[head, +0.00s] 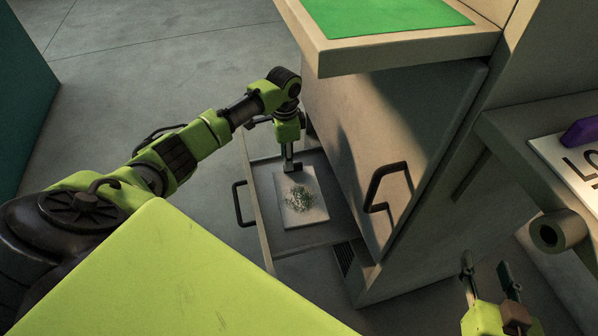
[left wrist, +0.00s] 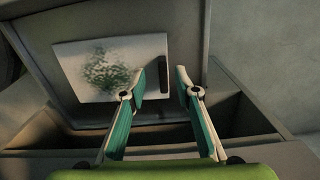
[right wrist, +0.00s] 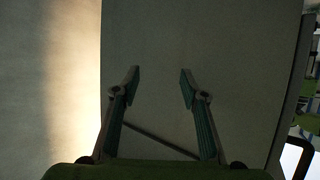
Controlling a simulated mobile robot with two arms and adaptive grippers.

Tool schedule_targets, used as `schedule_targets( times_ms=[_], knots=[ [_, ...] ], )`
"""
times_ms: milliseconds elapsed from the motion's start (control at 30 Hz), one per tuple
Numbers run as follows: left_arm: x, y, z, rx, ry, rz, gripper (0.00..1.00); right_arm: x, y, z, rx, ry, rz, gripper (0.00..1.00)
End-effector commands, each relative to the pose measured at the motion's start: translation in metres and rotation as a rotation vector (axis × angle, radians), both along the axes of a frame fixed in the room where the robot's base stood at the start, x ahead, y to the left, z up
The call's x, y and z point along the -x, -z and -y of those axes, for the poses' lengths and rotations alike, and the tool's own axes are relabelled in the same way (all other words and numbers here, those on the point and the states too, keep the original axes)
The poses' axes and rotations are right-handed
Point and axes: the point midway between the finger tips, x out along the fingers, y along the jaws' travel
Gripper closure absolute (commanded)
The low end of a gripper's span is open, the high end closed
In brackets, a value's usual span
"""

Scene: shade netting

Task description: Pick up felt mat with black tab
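A pale felt mat (head: 305,209) with a speckled grey-green patch lies in the open drawer. In the left wrist view the mat (left wrist: 75,62) shows its black tab (left wrist: 163,76) on its right edge. My left gripper (head: 289,160) reaches down into the drawer at the mat's far edge and hides part of the tab in the head view. In the left wrist view this gripper (left wrist: 160,80) is open, and the tab appears between its fingertips; I cannot tell whether they touch it. My right gripper (head: 486,267) is open and empty at the lower right; its fingers (right wrist: 160,75) also show in the right wrist view.
The drawer (head: 262,222) has raised walls around the mat and a black handle (head: 243,204). The cabinet front (head: 390,130) with another handle (head: 385,187) stands just right. A countertop overhang (head: 400,45) with a green sheet (head: 385,15) is above. Floor at left is clear.

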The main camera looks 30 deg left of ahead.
Motion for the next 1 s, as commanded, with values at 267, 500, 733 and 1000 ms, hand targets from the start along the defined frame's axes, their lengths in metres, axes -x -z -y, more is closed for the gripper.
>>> schedule_targets(
  times_ms=[267, 500, 733, 1000],
  knots=[
    [-0.003, 0.021, -0.002, 0.0, 0.0, 0.0, 0.71, -0.021, -0.05, -0.012, -0.061, -0.016, 0.25, 0.6],
    [-0.003, 0.038, -0.003, -0.001, 0.001, 0.0, 0.71, -0.027, -0.095, -0.02, -0.113, -0.029, 0.453, 0.6],
    [-0.003, 0.045, -0.003, -0.001, 0.001, 0.001, 0.71, -0.026, -0.117, -0.022, -0.137, -0.034, 0.548, 0.6],
    [-0.003, 0.045, -0.003, -0.001, 0.001, 0.001, 0.79, -0.025, -0.119, -0.022, -0.139, -0.034, 0.554, 0.6]
  ],
)
